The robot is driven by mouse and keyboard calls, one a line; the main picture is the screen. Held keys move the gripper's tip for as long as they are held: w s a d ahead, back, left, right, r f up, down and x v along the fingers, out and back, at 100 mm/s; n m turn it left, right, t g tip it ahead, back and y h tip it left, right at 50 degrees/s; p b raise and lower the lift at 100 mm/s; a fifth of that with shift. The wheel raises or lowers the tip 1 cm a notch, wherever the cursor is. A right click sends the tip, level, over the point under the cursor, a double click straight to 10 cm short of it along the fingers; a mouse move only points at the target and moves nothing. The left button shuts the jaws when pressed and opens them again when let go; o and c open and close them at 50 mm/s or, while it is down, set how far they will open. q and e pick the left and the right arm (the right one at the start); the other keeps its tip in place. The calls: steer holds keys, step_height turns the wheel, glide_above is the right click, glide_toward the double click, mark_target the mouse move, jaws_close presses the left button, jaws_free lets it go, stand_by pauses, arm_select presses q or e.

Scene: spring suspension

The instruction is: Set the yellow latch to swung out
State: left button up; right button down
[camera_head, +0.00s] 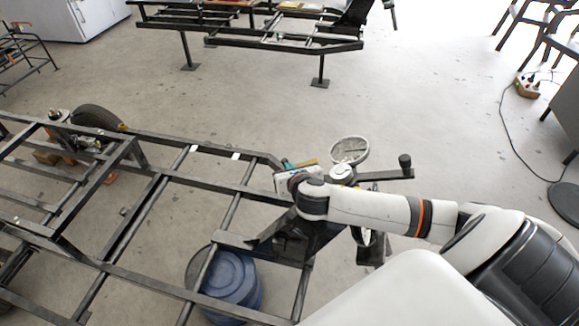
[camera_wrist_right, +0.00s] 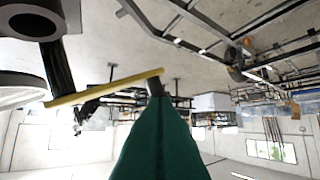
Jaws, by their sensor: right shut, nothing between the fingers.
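The yellow latch (camera_wrist_right: 105,88) is a thin, slightly slanted bar in the right wrist view. In the head view a short yellow piece of it (camera_head: 307,163) shows just beyond my right wrist. My right gripper (camera_wrist_right: 158,90) has green fingers with a dark tip, shut and empty. The tip is close to the right end of the yellow bar; I cannot tell whether they touch. In the head view the green of my right gripper (camera_head: 288,164) shows just left of the yellow piece, mostly hidden by the wrist. My left gripper is not in view.
A black metal frame (camera_head: 190,178) fills the left, with a wheel (camera_head: 97,118) at its far side. A blue barrel (camera_head: 232,280) stands below it. A pale ring (camera_head: 349,150) and a dark bar with a knob (camera_head: 404,160) are near my right arm. Open floor lies beyond.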

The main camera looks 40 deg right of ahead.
steer(key=shift+w, duration=0.15)
steer(key=shift+w+d+f+m+g+h+p, duration=0.15)
steer(key=shift+w+m+h+p, duration=0.25)
steer(key=shift+m+h, duration=0.25)
steer(key=shift+w+f+m+g+h+p, duration=0.15)
steer(key=shift+w+m+h+p, duration=0.25)
steer(key=shift+h, duration=0.4)
steer(key=shift+w+d+m+g+h+p, duration=0.1)
steer(key=shift+w+m+g+h+p, duration=0.2)
steer(key=shift+m+h, duration=0.35)
